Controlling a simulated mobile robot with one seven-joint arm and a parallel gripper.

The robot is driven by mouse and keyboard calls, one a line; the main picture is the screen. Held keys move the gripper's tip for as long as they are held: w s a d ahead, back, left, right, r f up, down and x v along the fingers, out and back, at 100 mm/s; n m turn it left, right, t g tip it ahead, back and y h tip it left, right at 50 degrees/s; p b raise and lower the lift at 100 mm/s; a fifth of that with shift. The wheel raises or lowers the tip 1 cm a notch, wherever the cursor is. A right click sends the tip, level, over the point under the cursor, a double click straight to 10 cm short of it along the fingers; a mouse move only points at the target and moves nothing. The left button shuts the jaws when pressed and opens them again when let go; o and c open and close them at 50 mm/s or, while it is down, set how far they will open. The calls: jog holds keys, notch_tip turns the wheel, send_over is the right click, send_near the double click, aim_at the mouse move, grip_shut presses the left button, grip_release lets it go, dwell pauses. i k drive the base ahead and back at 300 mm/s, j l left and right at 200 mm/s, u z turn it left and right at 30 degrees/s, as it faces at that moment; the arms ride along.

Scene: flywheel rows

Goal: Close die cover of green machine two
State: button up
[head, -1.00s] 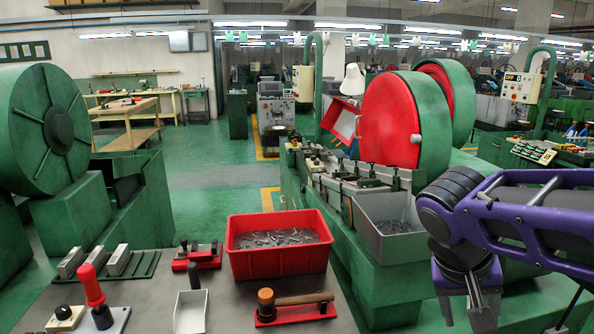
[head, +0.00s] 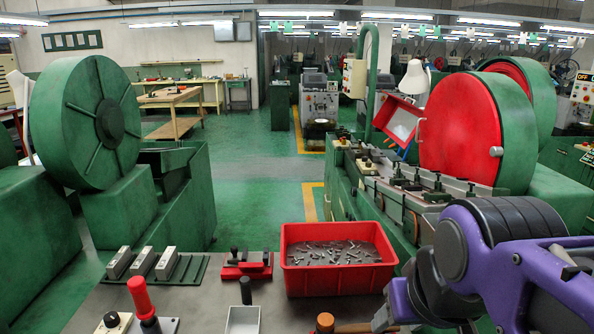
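A green machine (head: 375,178) with a large red-faced flywheel (head: 460,125) stands at the right in the head view. A red panel with a pale inner face (head: 403,120) hangs tilted beside the flywheel. I cannot tell whether this panel is the die cover, and no number shows on the machine. A row of dark clamps and metal blocks (head: 420,190) lies along the machine's top. My gripper (head: 430,295) is low at the right, in front of this machine and apart from the panel. My purple arm and the picture's bottom edge hide much of it. Its fingertips are unclear.
A grey table (head: 200,296) in front bears a red bin (head: 338,283) of metal pieces, a red-handled tool (head: 141,298) and blocks on a green rack (head: 143,262). Another green machine (head: 95,120) stands left. Green floor (head: 255,190) is open between the machines.

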aim_at(401, 124)
jog(key=k+l+z, duration=0.15)
jog(key=z, duration=0.25)
jog(key=k+l+z, duration=0.1)
jog(key=z, duration=0.3)
jog(key=l+z, duration=0.2)
jog(key=z, duration=0.2)
jog(key=l+z, duration=0.15)
jog(key=z, duration=0.2)
jog(key=i+l+z, duration=0.1)
jog(key=z, duration=0.3)
jog(key=i+l+z, duration=0.3)
jog(key=z, duration=0.2)
jog(key=i+l+z, duration=0.15)
jog(key=i+z, duration=0.15)
jog(key=z, duration=0.2)
jog(key=i, duration=1.2)
jog(key=i+u, duration=0.2)
jog(key=i, duration=0.35)
jog(key=i+l+u, duration=0.25)
jog(key=i, duration=0.25)
jog(key=i+u, duration=1.6)
jog(key=i, duration=0.2)
jog(key=i+u, duration=0.3)
jog(key=i, duration=0.2)
jog(key=i+u, duration=0.3)
jog(key=i, duration=0.25)
